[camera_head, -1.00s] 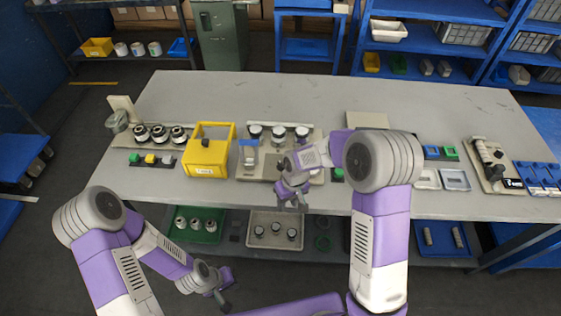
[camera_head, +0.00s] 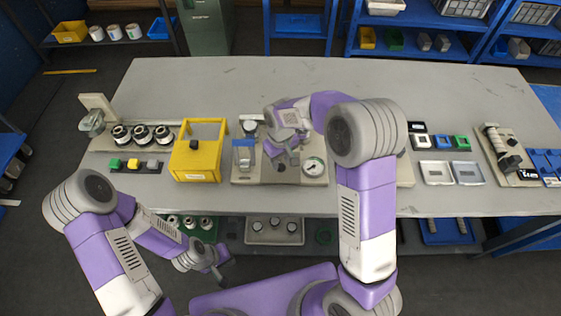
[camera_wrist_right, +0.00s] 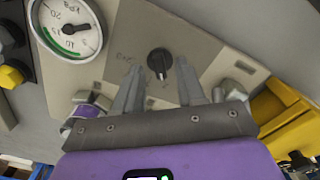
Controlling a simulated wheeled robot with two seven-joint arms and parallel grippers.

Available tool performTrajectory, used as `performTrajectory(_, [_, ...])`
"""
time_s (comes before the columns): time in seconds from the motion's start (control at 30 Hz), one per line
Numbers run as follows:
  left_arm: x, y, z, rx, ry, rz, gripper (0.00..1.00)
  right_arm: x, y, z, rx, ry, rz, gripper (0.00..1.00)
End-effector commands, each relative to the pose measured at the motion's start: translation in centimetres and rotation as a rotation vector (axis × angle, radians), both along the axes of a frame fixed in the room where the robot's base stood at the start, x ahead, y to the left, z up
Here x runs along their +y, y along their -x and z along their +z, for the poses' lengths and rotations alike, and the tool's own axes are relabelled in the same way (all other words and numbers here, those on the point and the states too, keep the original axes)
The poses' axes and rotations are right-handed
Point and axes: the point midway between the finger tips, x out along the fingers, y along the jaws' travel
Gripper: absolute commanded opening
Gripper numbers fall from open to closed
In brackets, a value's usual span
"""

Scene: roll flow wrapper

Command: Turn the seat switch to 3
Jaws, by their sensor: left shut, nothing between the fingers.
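The seat switch, a round black knob (camera_wrist_right: 160,62) with a pale pointer mark, sits on a beige panel in the right wrist view. Its pointer mark faces the lower side of that view, toward my gripper. Faint markings around it are too small to read. My right gripper (camera_wrist_right: 159,65) is open, with one finger on each side of the knob. Whether the fingers touch it I cannot tell. In the head view my right gripper (camera_head: 282,160) is over the panel (camera_head: 250,178) and hides the knob. My left gripper (camera_head: 221,277) is shut and empty, low in front of the table.
A round gauge (camera_head: 313,167) is on the same panel, right of my right gripper. A clear-and-blue container (camera_head: 244,153) and a yellow box (camera_head: 198,155) stand to the left. The back of the table (camera_head: 230,85) is clear.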

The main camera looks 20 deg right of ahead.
Motion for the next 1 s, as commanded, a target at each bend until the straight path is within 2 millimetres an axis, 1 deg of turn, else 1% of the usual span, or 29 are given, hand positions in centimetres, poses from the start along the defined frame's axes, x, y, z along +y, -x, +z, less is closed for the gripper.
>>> performTrajectory(0.03, [0.00, -0.02, -0.20, 0.000, 0.000, 0.000, 0.00, -0.03, 0.04, -0.65, 0.002, 0.001, 0.000, 0.39])
performTrajectory(0.1, [0.00, -0.02, -0.28, 0.000, 0.000, 0.000, 0.00, -0.02, 0.04, -1.07, 0.001, 0.000, 0.000, 0.39])
performTrajectory(0.4, [-0.01, -0.02, -0.26, -0.001, 0.000, 0.000, 0.00, -0.03, 0.02, -1.25, 0.000, 0.000, -0.001, 0.39])
performTrajectory(0.47, [-0.01, -0.02, -0.26, -0.001, 0.000, 0.000, 0.00, -0.03, 0.01, -1.25, 0.000, 0.000, -0.001, 0.32])
performTrajectory(0.6, [-0.01, -0.02, -0.26, 0.000, 0.000, 0.000, 0.00, -0.02, 0.02, -1.24, 0.000, 0.000, -0.001, 0.10])
performTrajectory(0.67, [-0.01, -0.02, -0.26, 0.000, 0.000, 0.000, 0.00, -0.02, 0.02, -1.24, 0.000, 0.000, -0.001, 0.01])
performTrajectory(1.0, [-0.01, -0.02, -0.20, -0.001, 0.000, 0.000, 0.00, 0.00, 0.00, -1.20, -0.001, 0.000, -0.021, 0.00])
